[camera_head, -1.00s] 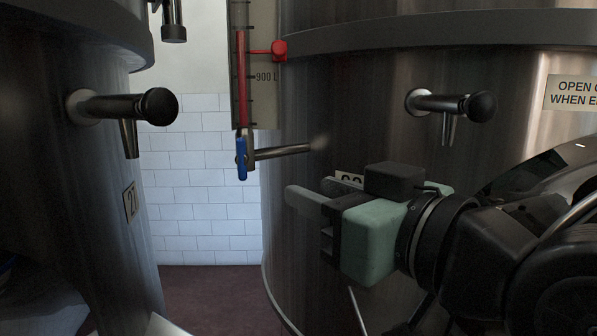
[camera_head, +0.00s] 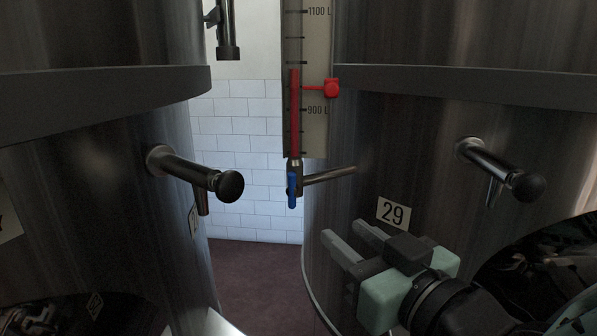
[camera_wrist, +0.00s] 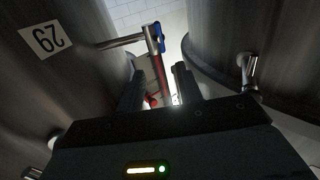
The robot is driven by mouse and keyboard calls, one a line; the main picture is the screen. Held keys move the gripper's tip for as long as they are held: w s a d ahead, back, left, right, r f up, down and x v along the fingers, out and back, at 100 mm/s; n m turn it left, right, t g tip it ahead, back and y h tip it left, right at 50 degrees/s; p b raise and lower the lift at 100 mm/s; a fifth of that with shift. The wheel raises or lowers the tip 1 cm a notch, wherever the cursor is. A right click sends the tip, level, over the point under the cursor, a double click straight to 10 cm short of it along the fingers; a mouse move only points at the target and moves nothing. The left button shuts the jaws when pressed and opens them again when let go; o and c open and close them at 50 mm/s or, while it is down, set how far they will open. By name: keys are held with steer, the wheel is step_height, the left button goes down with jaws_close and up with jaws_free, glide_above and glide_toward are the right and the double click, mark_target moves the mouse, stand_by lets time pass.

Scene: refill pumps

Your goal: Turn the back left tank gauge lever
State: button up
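The blue gauge lever (camera_head: 292,190) hangs pointing down from the valve at the bottom of a tank gauge (camera_head: 294,120) with a red column. A metal pipe (camera_head: 330,175) joins that valve to the tank marked 29. In the wrist view the blue lever (camera_wrist: 161,38) shows beyond the fingertips, near the top. My gripper (camera_head: 344,232) is below and right of the lever in the head view, in front of tank 29, and apart from it. Its two fingers are spread with an empty gap, also seen in the wrist view (camera_wrist: 161,72).
Tank 29 (camera_head: 400,150) stands right and another steel tank (camera_head: 90,150) left. Black-knobbed taps stick out from the left tank (camera_head: 195,178) and right tank (camera_head: 500,170). A red knob (camera_head: 331,88) sits beside the gauge. Between the tanks are open floor (camera_head: 255,275) and a tiled wall.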

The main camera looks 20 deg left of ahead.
mark_target(294, 191)
steer(key=p+x, duration=0.7)
steer(key=x, duration=0.7)
steer(key=shift+w+a, duration=0.2)
jaws_close()
